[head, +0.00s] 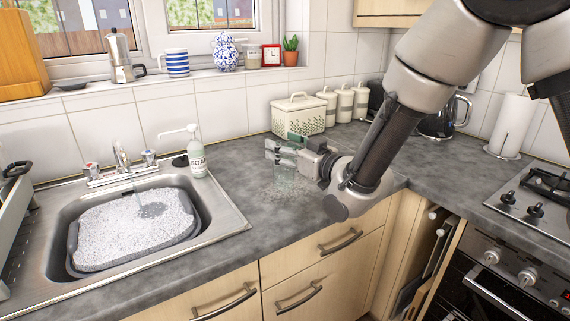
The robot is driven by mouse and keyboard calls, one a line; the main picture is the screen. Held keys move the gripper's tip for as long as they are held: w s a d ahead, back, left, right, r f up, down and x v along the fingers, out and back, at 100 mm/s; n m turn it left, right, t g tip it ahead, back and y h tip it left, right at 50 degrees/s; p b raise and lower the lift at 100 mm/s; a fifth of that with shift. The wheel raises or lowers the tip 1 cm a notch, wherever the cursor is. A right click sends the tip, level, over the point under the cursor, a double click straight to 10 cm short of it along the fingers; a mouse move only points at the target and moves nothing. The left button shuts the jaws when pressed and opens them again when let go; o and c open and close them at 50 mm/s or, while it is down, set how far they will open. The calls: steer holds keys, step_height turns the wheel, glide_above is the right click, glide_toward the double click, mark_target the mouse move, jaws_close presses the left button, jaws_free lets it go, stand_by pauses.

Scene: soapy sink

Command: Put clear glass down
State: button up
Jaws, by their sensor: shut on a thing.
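The clear glass (284,178) is hard to make out against the grey countertop (240,222). It shows as a faint see-through shape just below my gripper's fingers. My gripper (277,151) reaches in from the right, its fingers pointing left, and it is shut on the glass. The fingers hide the upper part of the glass. The glass is over the counter between the sink and the corner. I cannot tell whether its base touches the counter.
A soapy sink (228,212) with a grey tub of suds is at left. A soap bottle (196,155) stands behind it. A patterned bread bin (298,116) and white canisters (344,104) stand behind my gripper. Counter in front of the gripper is clear.

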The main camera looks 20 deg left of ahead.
steer(key=shift+f, duration=2.05)
steer(key=o, duration=1.7)
